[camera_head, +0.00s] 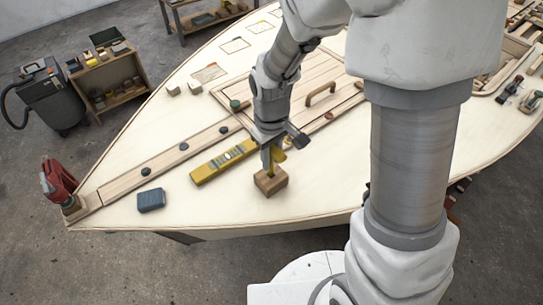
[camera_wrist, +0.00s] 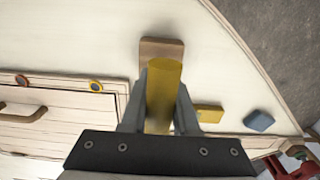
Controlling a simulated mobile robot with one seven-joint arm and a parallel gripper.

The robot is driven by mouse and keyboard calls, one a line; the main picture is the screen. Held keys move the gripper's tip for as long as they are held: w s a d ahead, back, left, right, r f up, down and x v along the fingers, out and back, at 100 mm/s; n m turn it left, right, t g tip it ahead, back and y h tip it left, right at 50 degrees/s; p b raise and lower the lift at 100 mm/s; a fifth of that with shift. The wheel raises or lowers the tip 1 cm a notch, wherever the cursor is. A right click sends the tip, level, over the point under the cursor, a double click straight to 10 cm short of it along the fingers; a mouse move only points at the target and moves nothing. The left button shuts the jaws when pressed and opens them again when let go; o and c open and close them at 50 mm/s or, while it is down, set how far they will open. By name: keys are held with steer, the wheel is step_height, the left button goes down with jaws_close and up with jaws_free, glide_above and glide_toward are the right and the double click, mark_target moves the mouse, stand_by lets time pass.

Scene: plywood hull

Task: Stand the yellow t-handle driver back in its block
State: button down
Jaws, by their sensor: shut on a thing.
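The yellow t-handle driver (camera_head: 281,156) is between the fingers of my gripper (camera_head: 272,160), which is shut on its handle. In the wrist view the yellow handle (camera_wrist: 163,95) fills the gap between the two fingers (camera_wrist: 162,88). The wooden block (camera_head: 270,183) stands on the pale plywood hull right below the gripper. The block also shows in the wrist view (camera_wrist: 161,47), just beyond the fingertips and partly hidden by the handle. The driver's lower end meets or overlaps the block in view; I cannot tell whether it sits in a hole.
A yellow spirit level (camera_head: 224,161) lies close to the left of the block. A blue-grey block (camera_head: 151,200) lies farther left, and a red tool (camera_head: 58,183) is at the hull's tip. A wooden handle (camera_head: 320,93) rises from a panel behind. Bare plywood lies right of the block.

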steer(key=shift+f+b, duration=1.35)
steer(key=shift+f, duration=0.45)
steer(key=c, duration=0.6)
jaws_free()
steer(key=shift+r, duration=0.1)
step_height(320, 180, up, 17)
steer(key=p, duration=0.3)
steer(key=shift+r, duration=0.1)
